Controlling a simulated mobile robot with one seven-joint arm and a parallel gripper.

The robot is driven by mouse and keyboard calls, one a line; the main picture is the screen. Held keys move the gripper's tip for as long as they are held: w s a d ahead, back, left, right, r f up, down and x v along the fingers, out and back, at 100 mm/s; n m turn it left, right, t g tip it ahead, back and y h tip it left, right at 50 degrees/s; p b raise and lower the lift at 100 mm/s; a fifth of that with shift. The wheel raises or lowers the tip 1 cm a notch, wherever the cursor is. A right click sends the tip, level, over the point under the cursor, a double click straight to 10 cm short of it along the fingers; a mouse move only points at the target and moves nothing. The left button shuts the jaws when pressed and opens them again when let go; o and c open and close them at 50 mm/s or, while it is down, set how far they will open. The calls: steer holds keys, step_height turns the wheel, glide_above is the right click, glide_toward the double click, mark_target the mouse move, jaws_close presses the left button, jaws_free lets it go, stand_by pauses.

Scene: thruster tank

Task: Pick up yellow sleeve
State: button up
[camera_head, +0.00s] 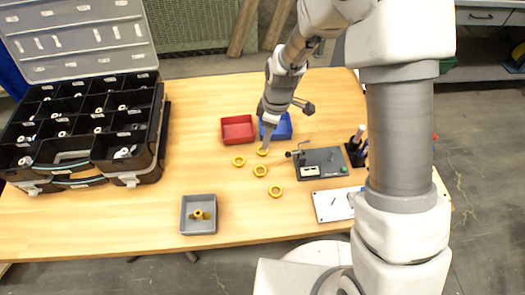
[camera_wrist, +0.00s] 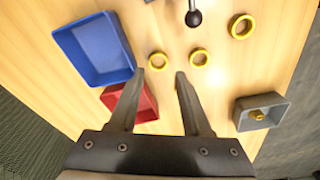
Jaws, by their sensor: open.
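Several yellow ring-shaped sleeves lie flat on the wooden table. In the head view one sleeve (camera_head: 262,152) is right at my gripper (camera_head: 265,143), with others to the left (camera_head: 239,161), below (camera_head: 260,170) and lower right (camera_head: 275,191). In the wrist view my gripper (camera_wrist: 161,74) is open and empty. One sleeve (camera_wrist: 158,61) shows just beyond the gap between the fingertips, and another (camera_wrist: 199,58) is to its right. A third (camera_wrist: 241,26) is farther up right. Which one the task means I cannot tell.
A blue bin (camera_wrist: 95,50) and a red bin (camera_head: 237,130) stand close to my gripper. A grey tray (camera_head: 186,226) holds a small yellow-brass part (camera_head: 200,214). A dark plate with a clamp (camera_head: 322,160) lies right. A large black organizer case (camera_head: 150,150) fills the left.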

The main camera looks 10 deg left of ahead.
mark_target(262, 153)
steer(key=shift+w+a+f, duration=0.1)
steer(key=shift+a+f, duration=0.15)
steer(key=shift+f, duration=0.9)
steer(key=shift+w+a+f, duration=0.1)
steer(key=shift+a+f, duration=0.15)
steer(key=shift+f, duration=0.85)
steer(key=shift+a+f, duration=0.25)
steer(key=shift+f, duration=0.9)
jaws_close()
